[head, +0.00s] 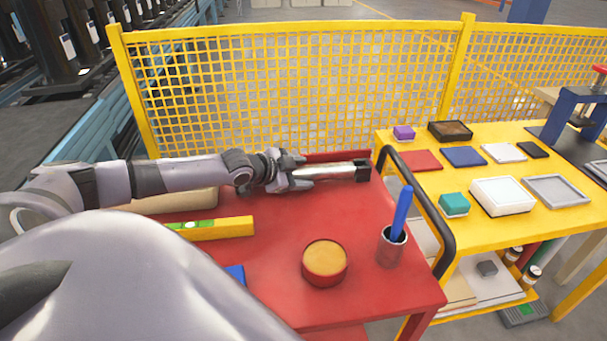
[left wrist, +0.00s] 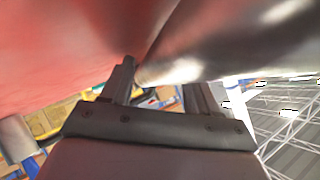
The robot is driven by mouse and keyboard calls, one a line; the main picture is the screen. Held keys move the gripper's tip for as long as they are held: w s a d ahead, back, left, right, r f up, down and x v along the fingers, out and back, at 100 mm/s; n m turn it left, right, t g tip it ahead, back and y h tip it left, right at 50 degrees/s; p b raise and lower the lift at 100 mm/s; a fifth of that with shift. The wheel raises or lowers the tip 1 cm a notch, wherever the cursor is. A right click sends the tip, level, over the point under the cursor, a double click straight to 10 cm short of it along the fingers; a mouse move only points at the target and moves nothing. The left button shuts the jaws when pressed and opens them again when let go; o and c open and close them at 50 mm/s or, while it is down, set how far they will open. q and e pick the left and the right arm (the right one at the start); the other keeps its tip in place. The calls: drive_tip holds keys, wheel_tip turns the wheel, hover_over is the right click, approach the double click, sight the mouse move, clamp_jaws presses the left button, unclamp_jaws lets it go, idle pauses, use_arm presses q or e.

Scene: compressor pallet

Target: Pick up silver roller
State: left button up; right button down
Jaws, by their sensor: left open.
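The silver roller (head: 335,171) lies along the back of the red cart top (head: 290,230), with a dark block at its right end. My left gripper (head: 305,179) reaches in from the left at the roller's left end and is open. In the left wrist view the roller (left wrist: 225,40) is a large shiny surface close in front of the fingers (left wrist: 165,82). My right gripper is not in view.
A yellow level (head: 215,229), a round tin (head: 324,262) and a cup with a blue tool (head: 391,246) stand nearer on the cart. A black handle (head: 428,205) edges its right side. Yellow mesh fence (head: 290,90) stands behind; a yellow table (head: 480,230) is right.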

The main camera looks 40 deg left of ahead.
use_arm(q)
drive_tip(key=shift+c, duration=0.2)
clamp_jaws()
drive_tip(key=shift+r, duration=0.1)
drive_tip(key=shift+r, duration=0.15)
